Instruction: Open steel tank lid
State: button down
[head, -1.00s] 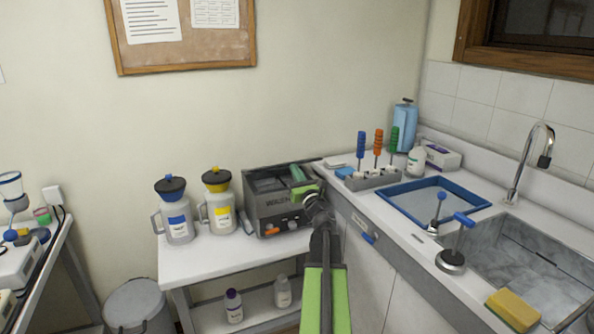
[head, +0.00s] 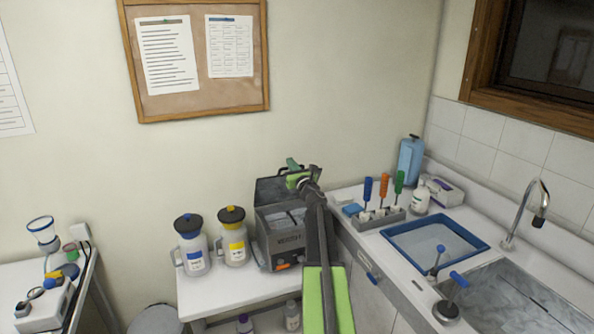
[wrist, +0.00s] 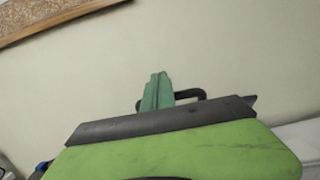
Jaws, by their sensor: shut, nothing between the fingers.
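The steel tank (head: 280,238) is a grey box on the white side table. Its dark lid (head: 268,190) stands tilted up at the back, and the tank's top is open with a pale interior showing. My gripper (head: 293,168) is shut and empty at the right part of the raised lid's upper edge. In the wrist view, the green fingertip (wrist: 156,92) shows beside a black loop handle (wrist: 188,95), beyond a dark strip that looks like the lid. Whether the finger touches the handle I cannot tell. My arm hides the tank's right side.
Two jugs, one blue-labelled (head: 193,247) and one yellow-labelled (head: 233,238), stand just left of the tank. The sink counter at right holds a tool rack (head: 377,217), a blue-rimmed tray (head: 402,228) and bottles. A corkboard (head: 198,92) hangs on the wall above.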

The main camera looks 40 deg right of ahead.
jog(key=x, duration=0.2)
jog(key=r+x, duration=0.1)
jog(key=x, duration=0.1)
jog(key=shift+p, duration=0.35)
jog(key=shift+f, duration=0.1)
jog(key=shift+s, duration=0.1)
dwell(0.5)
jog(key=shift+f, duration=0.1)
jog(key=f+b, duration=0.4)
jog(key=b, duration=0.1)
jog(key=shift+s+a+f, duration=0.3)
jog(key=shift+s, duration=0.05)
jog(key=s+a+f+b, duration=0.3)
jog(key=s+f+b, duration=0.1)
jog(key=s, duration=0.3)
jog(key=shift+s+f, duration=0.25)
jog(key=shift+s, duration=0.15)
jog(key=shift+a, duration=0.1)
